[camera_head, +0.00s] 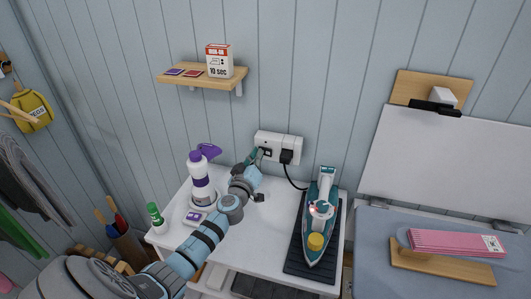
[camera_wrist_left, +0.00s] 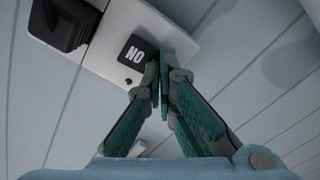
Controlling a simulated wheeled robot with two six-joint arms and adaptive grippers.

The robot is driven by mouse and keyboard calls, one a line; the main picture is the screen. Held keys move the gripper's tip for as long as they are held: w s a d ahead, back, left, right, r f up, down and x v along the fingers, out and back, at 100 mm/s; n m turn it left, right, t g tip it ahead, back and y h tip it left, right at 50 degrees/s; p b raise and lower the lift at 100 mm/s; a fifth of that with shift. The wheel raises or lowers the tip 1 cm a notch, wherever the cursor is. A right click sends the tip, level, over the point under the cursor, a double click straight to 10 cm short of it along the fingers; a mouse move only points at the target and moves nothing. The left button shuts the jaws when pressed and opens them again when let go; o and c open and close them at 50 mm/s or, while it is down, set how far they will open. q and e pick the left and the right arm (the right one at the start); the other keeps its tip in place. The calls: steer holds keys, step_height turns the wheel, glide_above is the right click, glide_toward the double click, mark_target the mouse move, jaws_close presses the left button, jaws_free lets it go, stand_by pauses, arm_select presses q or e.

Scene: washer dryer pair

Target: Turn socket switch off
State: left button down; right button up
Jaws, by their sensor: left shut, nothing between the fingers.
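A white wall socket (camera_head: 291,147) is fixed to the plank wall above the white counter, with a black plug (camera_head: 287,157) in its right part. The socket also shows in the left wrist view (camera_wrist_left: 120,35), with a dark switch (camera_wrist_left: 138,50) whose label appears upside down or rotated. My left gripper (camera_head: 257,155) is at the left part of the socket. In the left wrist view its teal fingers (camera_wrist_left: 160,72) are shut and empty, with the tips beside or against the switch; exact contact is hidden. My right gripper is not in view.
An iron (camera_head: 319,215) stands on a dark mat (camera_head: 295,262) at the counter's right, its cord running to the plug. A white and purple bottle (camera_head: 201,180) stands left of my arm. A shelf (camera_head: 200,81) with a box (camera_head: 219,62) is above.

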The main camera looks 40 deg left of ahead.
arm_select(q)
steer(key=p+v, duration=0.2)
steer(key=v, duration=0.3)
stand_by(0.3)
steer(key=v, duration=1.2)
